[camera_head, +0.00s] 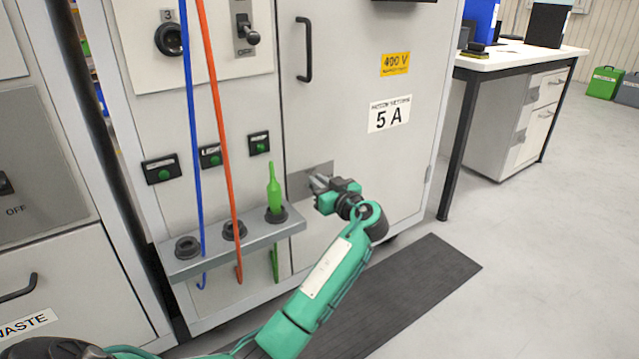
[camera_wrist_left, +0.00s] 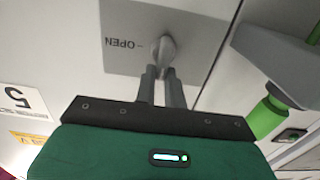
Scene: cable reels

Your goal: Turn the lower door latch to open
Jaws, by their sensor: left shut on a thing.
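The lower door latch is a small grey knob (camera_wrist_left: 164,47) on a grey plate (camera_wrist_left: 125,25) marked OPEN, seen in the left wrist view. The plate (camera_head: 300,183) also shows low on the cabinet door (camera_head: 350,110) in the head view, where the knob is mostly hidden by the gripper. My left gripper (camera_head: 318,183) reaches the plate from the right. In the left wrist view its two fingers (camera_wrist_left: 161,78) are shut on the knob. The door looks flush with the cabinet front. My right gripper is not in view.
A black door handle (camera_head: 306,50) is above. A dark mat (camera_head: 410,285) lies on the floor; a desk (camera_head: 520,58) stands right.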

